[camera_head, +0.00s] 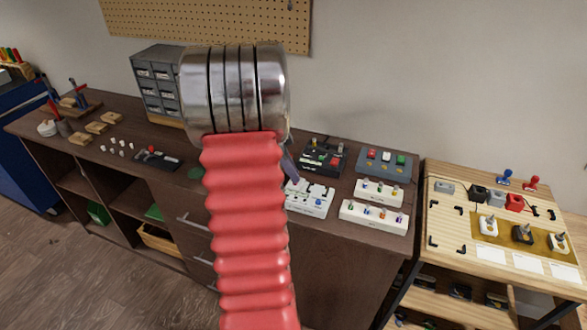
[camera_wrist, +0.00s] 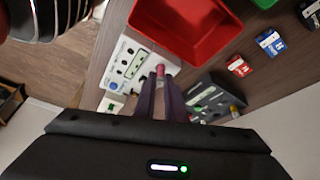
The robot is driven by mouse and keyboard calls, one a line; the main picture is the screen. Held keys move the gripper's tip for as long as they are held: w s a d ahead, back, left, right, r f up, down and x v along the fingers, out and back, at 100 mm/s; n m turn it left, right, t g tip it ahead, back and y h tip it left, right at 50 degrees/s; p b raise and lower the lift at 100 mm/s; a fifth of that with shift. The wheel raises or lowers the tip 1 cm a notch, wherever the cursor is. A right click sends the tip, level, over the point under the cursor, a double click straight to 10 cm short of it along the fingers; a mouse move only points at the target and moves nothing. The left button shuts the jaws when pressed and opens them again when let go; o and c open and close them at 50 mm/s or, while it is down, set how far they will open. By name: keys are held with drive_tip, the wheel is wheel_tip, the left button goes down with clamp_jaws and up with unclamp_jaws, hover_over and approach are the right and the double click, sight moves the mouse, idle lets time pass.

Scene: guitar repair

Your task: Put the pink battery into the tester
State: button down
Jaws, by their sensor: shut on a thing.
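My gripper (camera_wrist: 160,80) is shut on the pink battery (camera_wrist: 160,69), whose pinkish-red end shows between the dark purple fingertips. In the head view only a sliver of my gripper (camera_head: 290,168) shows beside my arm; the battery is hidden there. The battery's end appears over the edge of a white slotted panel (camera_wrist: 128,66); I cannot tell whether it touches. This panel also shows in the head view (camera_head: 308,198). Beside it is a dark slotted device (camera_wrist: 208,98), partly behind the fingers, probably the black one in the head view (camera_head: 323,158). No readable label identifies the tester.
A red bin (camera_wrist: 188,26) stands close to the fingers, with small blue (camera_wrist: 271,42) and red (camera_wrist: 238,66) blocks beyond. A grey-blue box (camera_head: 387,161) and two white holders (camera_head: 378,192) (camera_head: 373,216) stand right on the dark bench. My arm hides the bench's middle.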

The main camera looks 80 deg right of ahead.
drive_tip(key=shift+f, duration=0.3)
drive_tip(key=c, duration=1.7)
unclamp_jaws()
drive_tip(key=shift+c, duration=0.2)
drive_tip(key=shift+o, duration=0.6)
drive_tip(key=shift+o, duration=1.4)
drive_tip(key=shift+r, duration=0.15)
wheel_tip(320, 180, up, 7)
